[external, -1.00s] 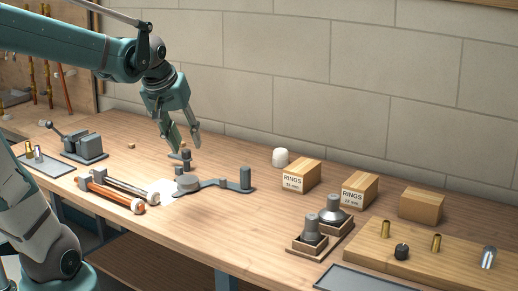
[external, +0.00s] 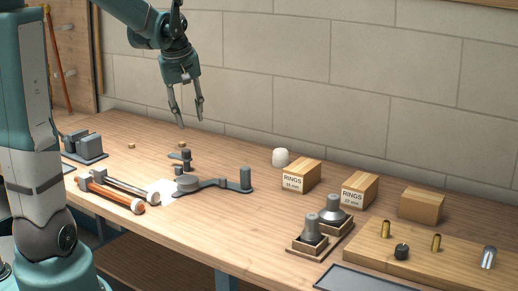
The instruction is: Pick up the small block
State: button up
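A small tan block (external: 131,146) lies on the bench behind the pipes, near the vice. A second small tan piece (external: 182,145) shows just behind the grey bending tool; it is too small to tell its exact shape. My gripper (external: 190,123) points down above the back of the bench, over the area near this second piece. Its two fingers are apart with nothing between them. It appears clear of the bench and touches neither small piece.
The grey bending tool (external: 215,184) lies mid-bench, with copper and steel pipes (external: 118,193) to its left and a vice (external: 84,146) beyond. The wall is close behind.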

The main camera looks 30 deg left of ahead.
jog(key=shift+w+a+f+n+g+h+p, duration=0.15)
jog(key=shift+w+a+f+n+g+p, duration=0.4)
jog(key=shift+w+a+f+n+p, duration=2.1)
jog(key=shift+w+a+f+n+g+h+p, duration=0.15)
jog(key=shift+w+a+f+g, duration=0.35)
jog(key=shift+w+a+f, duration=2.5)
jog(key=shift+w+a+f+n+g+h+p, duration=0.1)
jog(key=shift+w+a+f+n+g+p, duration=0.95)
jog(key=shift+a, duration=3.8)
jog(key=shift+s+r+n+t, duration=0.15)
jog(key=shift+r+n+t, duration=0.2)
jog(key=shift+n+t, duration=0.15)
jog(key=shift+f, duration=0.15)
jog(key=shift+f, duration=1.15)
jog(key=shift+f, duration=0.15)
jog(key=shift+d+f, duration=0.15)
jog(key=shift+f, duration=2.3)
